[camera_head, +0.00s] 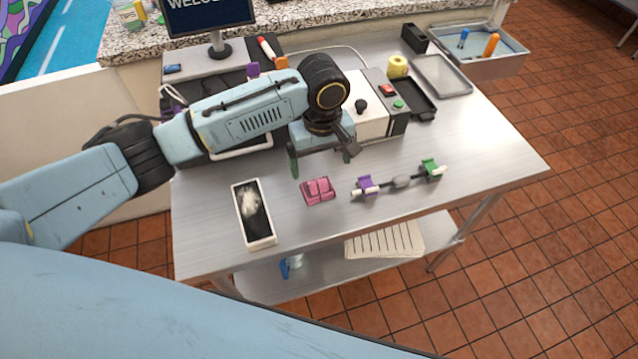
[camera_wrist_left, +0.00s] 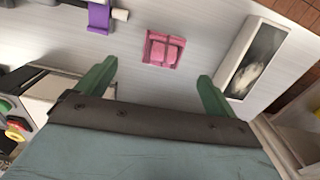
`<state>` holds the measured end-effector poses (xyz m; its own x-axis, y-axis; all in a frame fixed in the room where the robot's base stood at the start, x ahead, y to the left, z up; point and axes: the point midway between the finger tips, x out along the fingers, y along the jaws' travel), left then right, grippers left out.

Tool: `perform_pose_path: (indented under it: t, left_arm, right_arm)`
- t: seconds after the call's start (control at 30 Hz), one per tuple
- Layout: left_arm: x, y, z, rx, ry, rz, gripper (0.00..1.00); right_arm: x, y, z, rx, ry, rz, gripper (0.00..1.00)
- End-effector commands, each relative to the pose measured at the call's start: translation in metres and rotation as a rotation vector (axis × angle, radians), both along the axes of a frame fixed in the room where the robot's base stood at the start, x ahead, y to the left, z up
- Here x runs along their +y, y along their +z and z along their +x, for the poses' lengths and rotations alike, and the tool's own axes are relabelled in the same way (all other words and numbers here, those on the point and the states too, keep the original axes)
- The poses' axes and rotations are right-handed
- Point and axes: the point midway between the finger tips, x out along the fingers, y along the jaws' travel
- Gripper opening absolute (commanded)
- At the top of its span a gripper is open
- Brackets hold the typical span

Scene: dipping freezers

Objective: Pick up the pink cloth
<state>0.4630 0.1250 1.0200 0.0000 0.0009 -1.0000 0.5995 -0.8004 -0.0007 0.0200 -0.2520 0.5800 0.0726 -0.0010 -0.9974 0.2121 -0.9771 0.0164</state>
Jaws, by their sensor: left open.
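The pink cloth (camera_head: 318,190) lies folded and flat on the steel table (camera_head: 310,233), near the middle of its front part. It also shows in the left wrist view (camera_wrist_left: 163,49), ahead of and between the fingers. My left gripper (camera_head: 320,163) is open and empty, with its green fingers pointing down above the table, just behind the cloth. In the left wrist view the two green fingertips (camera_wrist_left: 157,75) stand wide apart and do not touch the cloth. My right gripper is not in view.
A white tray with a dark picture (camera_head: 237,213) lies left of the cloth. A dark bar with purple and green clips (camera_head: 401,182) lies to the right. A boxy device with buttons (camera_head: 372,112) stands behind. Bare table surrounds the cloth.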

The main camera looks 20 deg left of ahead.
Motion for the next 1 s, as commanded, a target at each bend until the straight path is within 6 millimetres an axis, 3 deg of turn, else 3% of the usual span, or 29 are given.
perform_pose_path:
  t: [0.07, 0.17, 0.4, 0.63, 0.93, 1.0]
  left_arm:
    - [0.000, -0.015, 0.000, 0.002, 0.000, 0.001, 0.94]
    - [0.000, -0.025, 0.000, 0.000, 0.000, 0.000, 0.94]
    - [0.005, -0.044, -0.001, 0.000, 0.001, 0.002, 0.94]
    - [0.008, -0.077, -0.002, 0.000, -0.001, 0.000, 0.94]
    - [0.008, -0.082, -0.002, -0.001, -0.002, 0.000, 0.94]
    - [0.008, -0.082, -0.002, -0.001, -0.002, 0.000, 0.86]
  right_arm:
    - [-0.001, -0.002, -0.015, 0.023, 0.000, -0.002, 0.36]
    - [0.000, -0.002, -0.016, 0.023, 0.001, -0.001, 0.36]
    - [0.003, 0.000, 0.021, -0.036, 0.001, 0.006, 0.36]
    - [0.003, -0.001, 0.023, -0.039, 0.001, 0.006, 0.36]
    - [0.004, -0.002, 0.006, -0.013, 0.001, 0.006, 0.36]
    - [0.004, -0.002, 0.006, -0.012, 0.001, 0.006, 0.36]
